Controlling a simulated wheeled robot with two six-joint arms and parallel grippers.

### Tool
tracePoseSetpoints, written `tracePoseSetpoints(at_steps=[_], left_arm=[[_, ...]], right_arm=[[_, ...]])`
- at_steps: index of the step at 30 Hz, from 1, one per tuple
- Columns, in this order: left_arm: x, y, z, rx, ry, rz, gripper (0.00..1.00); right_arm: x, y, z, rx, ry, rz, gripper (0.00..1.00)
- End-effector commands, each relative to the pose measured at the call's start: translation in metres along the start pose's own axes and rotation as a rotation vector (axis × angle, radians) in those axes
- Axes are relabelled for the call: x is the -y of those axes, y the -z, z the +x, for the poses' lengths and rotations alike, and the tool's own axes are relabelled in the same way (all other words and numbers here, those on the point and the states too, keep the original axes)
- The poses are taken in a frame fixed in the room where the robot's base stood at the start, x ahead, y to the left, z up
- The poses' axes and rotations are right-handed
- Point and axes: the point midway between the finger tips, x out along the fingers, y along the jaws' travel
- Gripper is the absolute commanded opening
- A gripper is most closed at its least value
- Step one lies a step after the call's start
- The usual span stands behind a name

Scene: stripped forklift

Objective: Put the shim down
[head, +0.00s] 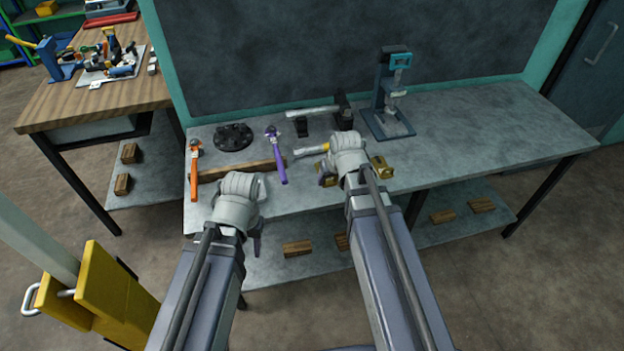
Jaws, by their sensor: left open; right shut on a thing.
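My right gripper (350,165) is over the front part of the grey workbench (470,130), near its middle. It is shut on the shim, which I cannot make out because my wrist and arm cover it. Brassy yellow pieces show on both sides of this wrist, one on the right (382,168) and one on the left (324,174); I cannot tell whether they are one object. My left gripper (256,228) is open at the bench's front edge, left of the right one, its fingers partly hidden behind the wrist.
A teal press (390,100) stands behind. The bench's right side is clear.

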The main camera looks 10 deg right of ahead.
Motion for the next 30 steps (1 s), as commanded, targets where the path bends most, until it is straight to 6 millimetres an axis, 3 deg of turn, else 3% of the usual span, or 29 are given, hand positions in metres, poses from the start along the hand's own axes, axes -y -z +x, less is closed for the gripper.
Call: tracePoseSetpoints(at_steps=[1,3,6,8,14,24,30], left_arm=[[0.0,0.0,-0.004,0.0,0.0,0.0,0.5],[0.001,0.0,-0.008,0.0,0.0,0.0,0.5],[0.001,-0.001,-0.012,0.0,0.0,0.0,0.5],[0.001,-0.001,-0.013,0.0,0.0,0.0,0.5],[0.0,0.0,-0.005,0.0,0.0,0.0,0.5],[-0.004,0.003,0.044,0.0,0.0,0.0,0.5],[-0.005,0.003,0.053,0.0,0.0,0.0,0.5]], right_arm=[[-0.001,0.022,0.004,0.0,0.0,-0.001,0.2],[-0.001,0.045,0.01,0.0,0.0,-0.001,0.2],[-0.001,0.073,0.017,0.0,0.0,0.0,0.2],[-0.001,0.08,0.02,0.0,0.0,0.0,0.2],[0.0,0.074,0.026,0.0,0.0,0.0,0.2],[0.0,0.056,0.071,0.0,0.0,0.0,0.2],[0.0,0.052,0.079,0.0,0.0,0.0,0.2]])
